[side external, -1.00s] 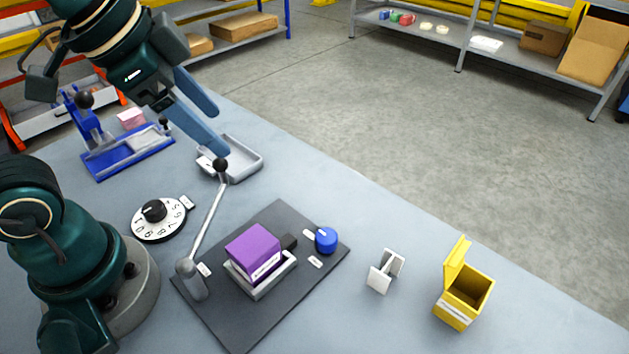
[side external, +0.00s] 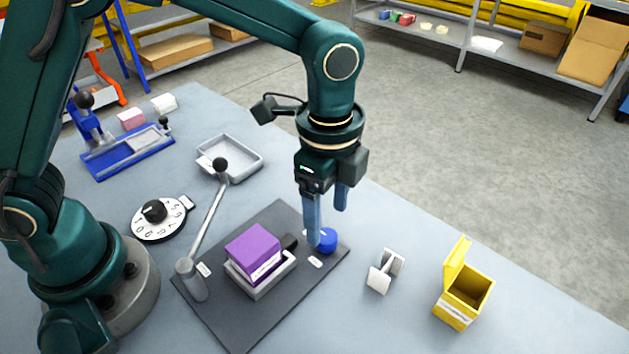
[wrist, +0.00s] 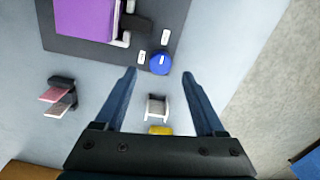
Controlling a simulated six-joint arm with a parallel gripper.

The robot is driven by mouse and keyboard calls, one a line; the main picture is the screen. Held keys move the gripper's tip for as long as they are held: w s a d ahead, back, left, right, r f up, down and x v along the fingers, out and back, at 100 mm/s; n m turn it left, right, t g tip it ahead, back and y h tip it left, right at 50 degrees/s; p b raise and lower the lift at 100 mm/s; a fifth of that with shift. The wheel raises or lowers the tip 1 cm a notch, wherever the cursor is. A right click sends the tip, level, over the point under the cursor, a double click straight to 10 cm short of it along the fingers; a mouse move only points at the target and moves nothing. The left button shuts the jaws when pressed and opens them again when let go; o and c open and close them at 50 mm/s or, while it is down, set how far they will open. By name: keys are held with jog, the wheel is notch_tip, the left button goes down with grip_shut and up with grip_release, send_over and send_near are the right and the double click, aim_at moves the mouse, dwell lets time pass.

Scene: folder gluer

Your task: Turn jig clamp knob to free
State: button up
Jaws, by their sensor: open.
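The blue round clamp knob (side external: 327,240) sits on the right part of the dark jig plate (side external: 235,325), with a small white label on either side. It also shows in the wrist view (wrist: 159,63), with a pale mark on its top. A purple box (side external: 252,250) sits in a grey holder on the plate, with a black clamp pad (side external: 289,242) against its knob side. My gripper (side external: 327,224) points down over the knob, open and empty. In the wrist view the knob lies just ahead of the gap between the fingertips (wrist: 159,74). I cannot tell whether a finger touches it.
A lever with a black ball (side external: 220,165) rises at the plate's left. A white spool-shaped part (side external: 385,270) and an open yellow box (side external: 465,295) stand to the right. A numbered dial (side external: 157,217), a grey tray (side external: 243,158) and a blue fixture (side external: 125,150) are to the left.

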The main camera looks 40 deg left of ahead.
aim_at(327, 236)
jog(key=shift+f, duration=2.25)
grip_shut()
